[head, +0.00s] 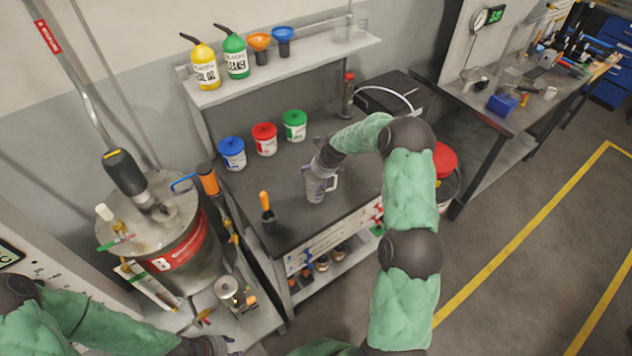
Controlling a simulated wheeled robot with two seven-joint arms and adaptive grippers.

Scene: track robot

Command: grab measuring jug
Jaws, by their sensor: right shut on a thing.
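The measuring jug (316,190) is a small greyish, see-through vessel with a side handle. It is at the middle of the grey workbench top, and I cannot tell whether it touches the surface. My right gripper (321,168) reaches down from the upper right and is shut on the jug's upper part, hiding some of its rim. My left arm comes in at the bottom left. Its end (212,346) is cut by the lower frame edge near the lower shelf, and its fingers cannot be made out.
Tubs with blue, red (265,138) and green lids stand behind the jug. An orange-handled tool (267,212) stands at the bench's left. Yellow (204,70) and green bottles and funnels line the shelf above. A steel drum (165,235) stands left; a black box (396,97) is at back right.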

